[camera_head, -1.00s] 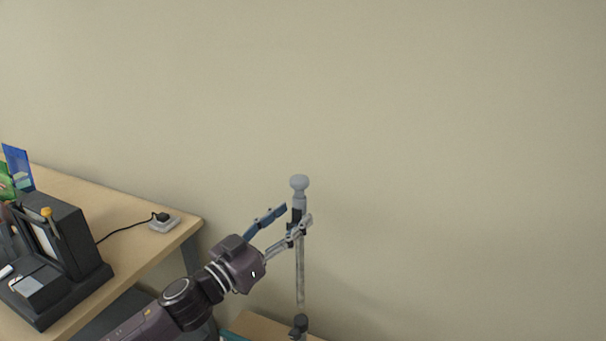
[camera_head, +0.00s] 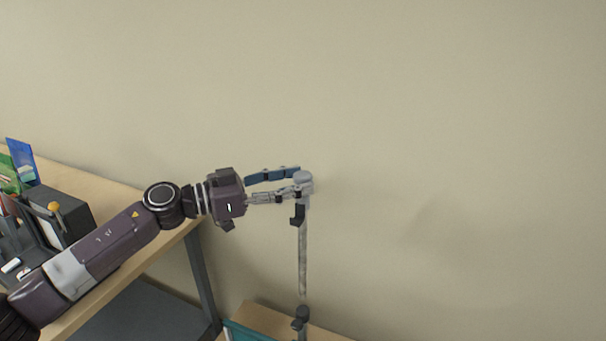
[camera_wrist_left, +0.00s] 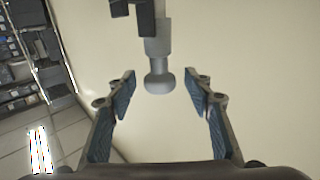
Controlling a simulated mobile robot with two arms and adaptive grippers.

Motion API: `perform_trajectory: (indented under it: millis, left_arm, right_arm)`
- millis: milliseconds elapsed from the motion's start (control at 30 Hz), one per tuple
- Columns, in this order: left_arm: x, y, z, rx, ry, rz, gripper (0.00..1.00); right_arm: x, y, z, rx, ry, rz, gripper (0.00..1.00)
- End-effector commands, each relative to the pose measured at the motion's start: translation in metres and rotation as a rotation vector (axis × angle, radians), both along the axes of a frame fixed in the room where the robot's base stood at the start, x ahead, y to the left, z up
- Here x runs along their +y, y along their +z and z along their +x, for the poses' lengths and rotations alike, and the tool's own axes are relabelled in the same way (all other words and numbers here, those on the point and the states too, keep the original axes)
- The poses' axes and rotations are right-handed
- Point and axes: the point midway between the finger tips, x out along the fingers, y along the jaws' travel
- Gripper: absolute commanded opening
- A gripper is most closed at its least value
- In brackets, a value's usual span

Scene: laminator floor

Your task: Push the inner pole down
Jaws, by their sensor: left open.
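The inner pole (camera_head: 302,262) stands upright against the wall side, a thin grey rod with a rounded grey knob (camera_head: 303,178) on top and a dark clamp (camera_head: 297,215) just below the knob. A lower dark joint (camera_head: 300,318) shows near the bottom of the picture. My left gripper (camera_head: 298,178) is open at the height of the knob, its fingers level and pointing right. In the left wrist view the knob (camera_wrist_left: 159,82) lies between the two spread fingers (camera_wrist_left: 162,88), with a visible gap on each side. My right gripper is not in view.
A wooden table (camera_head: 110,190) stands at the left with a black laminator-like machine (camera_head: 65,210) and a blue card (camera_head: 21,160) on it. A wooden surface (camera_head: 265,318) with a teal item (camera_head: 245,332) lies low by the pole. The wall on the right is clear.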

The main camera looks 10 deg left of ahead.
Motion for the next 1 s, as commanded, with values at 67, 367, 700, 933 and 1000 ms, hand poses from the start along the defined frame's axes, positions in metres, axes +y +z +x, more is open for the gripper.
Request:
perform_trajectory:
  millis: [67, 367, 700, 933, 1000]
  left_arm:
    - [-0.008, 0.002, 0.005, -0.001, -0.001, -0.001, 0.47]
    - [-0.017, -0.001, 0.011, -0.002, 0.000, 0.001, 0.47]
    - [-0.016, -0.001, 0.011, -0.001, 0.001, 0.001, 0.22]
    - [-0.016, -0.001, 0.011, -0.001, 0.001, 0.001, 0.00]
    - [-0.016, -0.001, 0.011, -0.001, 0.001, 0.001, 0.00]
  right_arm:
    - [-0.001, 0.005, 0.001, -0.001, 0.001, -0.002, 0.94]
    - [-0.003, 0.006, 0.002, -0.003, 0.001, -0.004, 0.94]
    - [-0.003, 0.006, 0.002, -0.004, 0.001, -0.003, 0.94]
    - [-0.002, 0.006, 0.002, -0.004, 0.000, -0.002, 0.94]
    - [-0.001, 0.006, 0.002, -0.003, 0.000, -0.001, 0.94]
